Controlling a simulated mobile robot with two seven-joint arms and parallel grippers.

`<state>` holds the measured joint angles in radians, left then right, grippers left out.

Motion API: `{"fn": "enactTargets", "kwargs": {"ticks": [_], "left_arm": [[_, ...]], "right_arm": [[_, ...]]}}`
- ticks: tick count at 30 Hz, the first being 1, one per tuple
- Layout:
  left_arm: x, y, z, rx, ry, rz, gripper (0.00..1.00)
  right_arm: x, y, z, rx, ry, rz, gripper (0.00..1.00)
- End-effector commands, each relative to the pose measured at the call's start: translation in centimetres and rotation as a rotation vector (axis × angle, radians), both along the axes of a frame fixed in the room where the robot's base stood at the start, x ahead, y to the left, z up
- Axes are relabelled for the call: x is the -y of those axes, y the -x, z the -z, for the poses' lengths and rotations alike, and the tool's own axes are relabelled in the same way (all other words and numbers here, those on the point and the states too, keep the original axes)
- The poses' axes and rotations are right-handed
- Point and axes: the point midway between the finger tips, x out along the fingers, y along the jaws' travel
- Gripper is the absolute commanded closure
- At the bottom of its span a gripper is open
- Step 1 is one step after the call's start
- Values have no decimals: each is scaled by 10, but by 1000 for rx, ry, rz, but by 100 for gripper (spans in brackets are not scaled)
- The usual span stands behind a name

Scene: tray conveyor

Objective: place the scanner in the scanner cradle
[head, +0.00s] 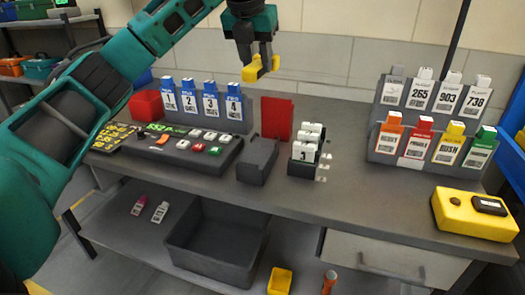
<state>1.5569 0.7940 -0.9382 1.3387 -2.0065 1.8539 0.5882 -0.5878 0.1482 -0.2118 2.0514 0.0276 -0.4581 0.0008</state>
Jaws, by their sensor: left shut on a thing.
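My left gripper (259,62) is at the top middle, fingers pointing down, shut on a small yellow object that looks like the scanner (261,68). The fingers hide part of it. It is held in the air, well above the workbench. A dark grey, open-topped holder that looks like the scanner cradle (256,160) stands on the bench at the middle, below the gripper and apart from the scanner. It looks empty. My right gripper is not in view.
A red upright panel (277,118) stands behind the cradle. A button panel (180,150) lies left, a small card holder (303,165) right. Card racks stand behind and at right (425,155). A yellow box (475,214) sits at the right front. The bench (370,192) is clear between.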

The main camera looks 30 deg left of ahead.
Motion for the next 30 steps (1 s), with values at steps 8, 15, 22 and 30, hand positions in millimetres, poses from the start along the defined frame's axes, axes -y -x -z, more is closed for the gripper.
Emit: {"fn": "enactTargets", "kwargs": {"ticks": [8,15,22,30], "left_arm": [[-1,1,57,-3,-1,-25,100],[-1,1,120,-1,-1,-22,100],[-1,0,152,1,0,-22,100],[-1,1,179,-2,-1,-23,100]], "right_arm": [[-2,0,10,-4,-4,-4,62],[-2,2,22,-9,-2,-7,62],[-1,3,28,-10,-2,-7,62],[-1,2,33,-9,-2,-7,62]]}}
